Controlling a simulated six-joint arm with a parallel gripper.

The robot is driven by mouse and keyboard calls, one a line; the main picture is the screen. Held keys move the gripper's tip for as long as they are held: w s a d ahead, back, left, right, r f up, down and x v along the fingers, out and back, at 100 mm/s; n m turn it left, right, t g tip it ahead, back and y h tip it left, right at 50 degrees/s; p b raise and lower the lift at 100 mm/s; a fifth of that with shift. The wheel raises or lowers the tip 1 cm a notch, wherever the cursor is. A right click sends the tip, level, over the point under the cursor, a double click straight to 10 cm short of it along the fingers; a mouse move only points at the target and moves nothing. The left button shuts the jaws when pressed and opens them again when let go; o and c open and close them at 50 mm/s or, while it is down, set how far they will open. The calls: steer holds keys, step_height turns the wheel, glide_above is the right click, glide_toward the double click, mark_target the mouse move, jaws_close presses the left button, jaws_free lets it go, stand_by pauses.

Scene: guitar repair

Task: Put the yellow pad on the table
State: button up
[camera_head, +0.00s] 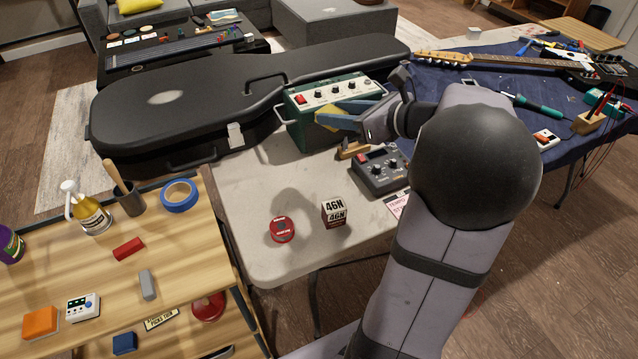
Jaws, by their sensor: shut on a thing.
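My gripper (345,116) reaches in from the right, in front of the green amplifier box (308,128). Its blue fingers are shut on the yellow pad (326,119), which shows at the fingertips. My arm hides part of the table's right side.
A black guitar case (190,105) lies along the back. A grey pedal (378,170), a small box marked 46N (334,211) and a red tin (282,229) stand on the table. A wooden workbench (190,250) with tools is at the left. A guitar (510,63) lies on blue cloth.

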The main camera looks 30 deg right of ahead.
glide_above(335, 184)
step_height(335, 184, down, 9)
steer(key=shift+w+f+b, duration=0.1)
steer(key=shift+f+b, duration=0.6)
steer(key=shift+f, duration=4.1)
steer(key=shift+f, duration=0.1)
steer(key=o, duration=0.6)
steer(key=shift+f, duration=0.1)
steer(key=shift+o, duration=0.7)
steer(key=shift+r, duration=0.2)
steer(key=shift+r, duration=0.15)
steer(key=v, duration=1.2)
steer(key=shift+p, duration=0.3)
